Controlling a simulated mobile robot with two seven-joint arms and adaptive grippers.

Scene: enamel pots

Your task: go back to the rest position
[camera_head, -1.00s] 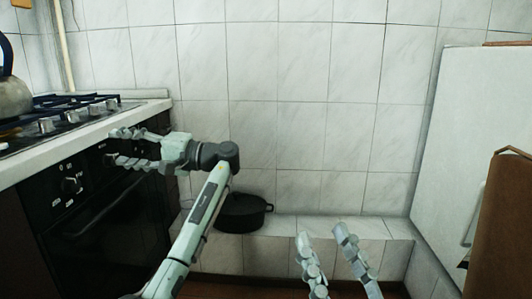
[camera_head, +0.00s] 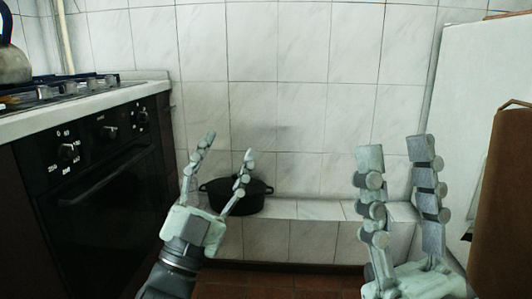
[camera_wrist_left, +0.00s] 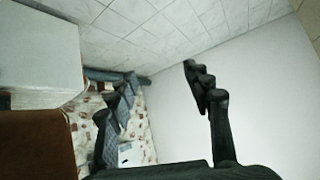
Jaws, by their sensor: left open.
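My left gripper (camera_head: 229,146) is open and empty, pointing up in the head view. Its fingers stand apart in front of the tiled wall and partly cover the black pot (camera_head: 257,200) behind them. In the left wrist view the open fingers (camera_wrist_left: 160,75) have nothing between them. My right gripper (camera_head: 396,146) also points up at the right, fingers apart and empty. The black pot sits on the tiled ledge (camera_head: 315,209) by the wall, apart from the grippers as far as can be told.
A black oven (camera_head: 95,205) with a hob (camera_head: 70,92) stands at the left, a kettle (camera_head: 12,64) on it. A white cabinet-like panel (camera_head: 470,95) and a brown object (camera_head: 505,205) bound the right side. Reddish floor shows below the ledge.

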